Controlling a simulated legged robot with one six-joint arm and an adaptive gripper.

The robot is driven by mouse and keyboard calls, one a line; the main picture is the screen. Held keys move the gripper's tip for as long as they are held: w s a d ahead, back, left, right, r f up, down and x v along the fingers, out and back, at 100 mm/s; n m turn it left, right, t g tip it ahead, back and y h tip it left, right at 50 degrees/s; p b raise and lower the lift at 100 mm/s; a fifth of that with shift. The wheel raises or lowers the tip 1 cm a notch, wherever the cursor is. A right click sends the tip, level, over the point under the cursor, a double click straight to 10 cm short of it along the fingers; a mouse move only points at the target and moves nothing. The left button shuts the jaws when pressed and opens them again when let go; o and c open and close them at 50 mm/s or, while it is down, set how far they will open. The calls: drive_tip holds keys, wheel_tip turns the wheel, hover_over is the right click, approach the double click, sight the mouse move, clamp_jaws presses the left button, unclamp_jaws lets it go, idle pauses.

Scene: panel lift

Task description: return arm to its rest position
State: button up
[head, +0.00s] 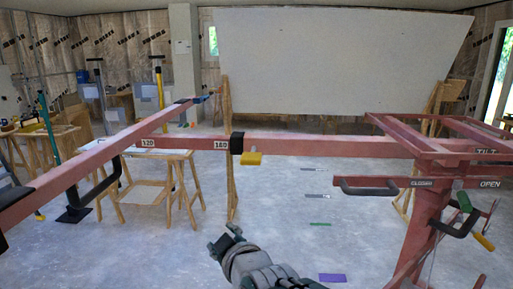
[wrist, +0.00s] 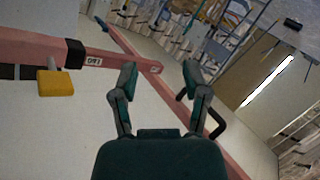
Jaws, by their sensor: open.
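My gripper (head: 227,238) is at the bottom middle of the head view, low in front of the red panel lift. In the wrist view my gripper (wrist: 164,80) has its two fingers apart, with nothing between them. The lift's red crossbar (head: 310,146) runs across the head view, with a black collar and a yellow knob (head: 251,159) on it. The yellow knob (wrist: 55,83) also shows at the left of the wrist view, apart from my fingers. A long red arm (head: 90,160) of the lift reaches toward the left.
A large white panel (head: 340,62) stands at the back. The lift's red post (head: 425,220) and black handles (head: 365,187) are at the right. A wooden sawhorse table (head: 150,190) is at the left. Small flat items, one a purple piece (head: 332,278), lie on the mostly clear floor.

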drive_tip(key=s+d+f+m+g+h, duration=0.3)
drive_tip(key=s+d+m, duration=0.3)
drive_tip(key=d, duration=0.5)
drive_tip(key=s+d+f+m+g+h, duration=0.3)
drive_tip(key=s+d+f+m+g, duration=0.1)
drive_tip(key=s+d, duration=0.7)
drive_tip(key=shift+s+f+m+g+h, duration=0.25)
drive_tip(key=shift+f+m+g+h, duration=0.2)
drive_tip(key=shift+m, duration=0.65)
